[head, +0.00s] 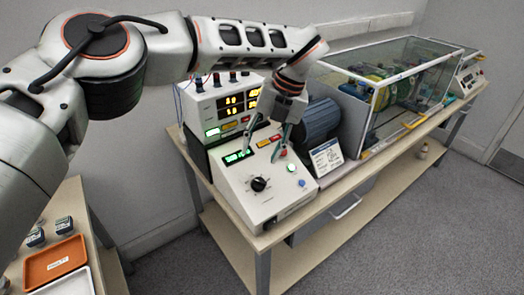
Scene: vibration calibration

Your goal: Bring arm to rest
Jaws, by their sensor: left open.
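My left arm comes in from the left and reaches across the top of the view. My left gripper (266,146) points down over a sloped white control box (240,190). Its fingers are apart and nothing shows between them. The fingertips are close to the panel, near a green-lit display (238,156) and a red control; I cannot tell whether they touch. A black knob (259,184) sits lower on the panel. My right gripper is not in view.
Behind the box stand an instrument with yellow digits (232,103) and a dark blue motor (320,120). A clear enclosure (400,75) fills the bench to the right. An orange tray (54,262) lies on a side table at lower left. The grey floor (410,225) is open.

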